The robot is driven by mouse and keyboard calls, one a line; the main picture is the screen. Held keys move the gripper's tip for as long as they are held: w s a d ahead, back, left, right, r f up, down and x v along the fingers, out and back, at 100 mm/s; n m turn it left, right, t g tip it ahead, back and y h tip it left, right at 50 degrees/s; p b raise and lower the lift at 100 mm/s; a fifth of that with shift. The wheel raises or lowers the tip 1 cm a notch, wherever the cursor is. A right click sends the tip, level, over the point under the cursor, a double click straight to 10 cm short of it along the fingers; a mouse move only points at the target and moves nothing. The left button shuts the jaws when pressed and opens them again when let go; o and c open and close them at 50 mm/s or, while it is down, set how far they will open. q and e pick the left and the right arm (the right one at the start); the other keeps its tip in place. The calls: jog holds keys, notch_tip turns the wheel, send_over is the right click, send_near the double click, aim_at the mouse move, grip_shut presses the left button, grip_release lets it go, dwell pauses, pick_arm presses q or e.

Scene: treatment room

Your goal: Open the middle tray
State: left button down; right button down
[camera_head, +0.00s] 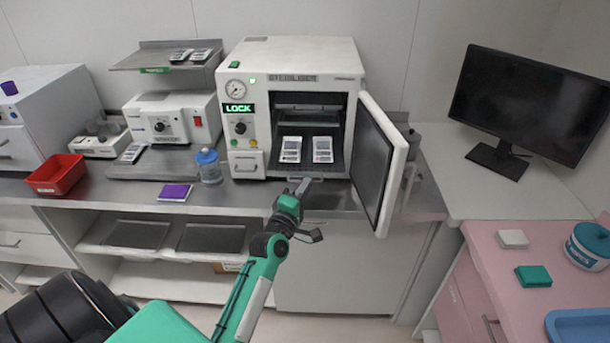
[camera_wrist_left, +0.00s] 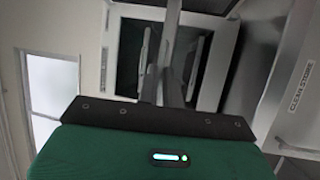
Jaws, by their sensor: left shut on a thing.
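The white sterilizer (camera_head: 300,55) stands on the steel counter with its door (camera_head: 385,165) swung open to the right. Inside, a dark tray (camera_head: 307,164) carries two pale packs side by side, low in the chamber. Another shelf or tray (camera_head: 308,108) shows higher up, empty as far as I can see. My left gripper (camera_head: 303,185) is shut at the front edge of the loaded tray; the exact contact is hidden. In the left wrist view my fingers (camera_wrist_left: 163,72) point into the dark chamber (camera_wrist_left: 130,60). My right gripper is not in view.
A red bin (camera_head: 56,175) is farther left. The open door blocks the right side. A monitor (camera_head: 530,105) and pink cart (camera_head: 490,260) are at right.

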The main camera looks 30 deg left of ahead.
pick_arm(q)
jog(key=shift+s+d, duration=0.65)
jog(key=shift+s, duration=0.35)
jog(key=c, duration=1.6)
grip_release()
jog(key=shift+o, duration=0.2)
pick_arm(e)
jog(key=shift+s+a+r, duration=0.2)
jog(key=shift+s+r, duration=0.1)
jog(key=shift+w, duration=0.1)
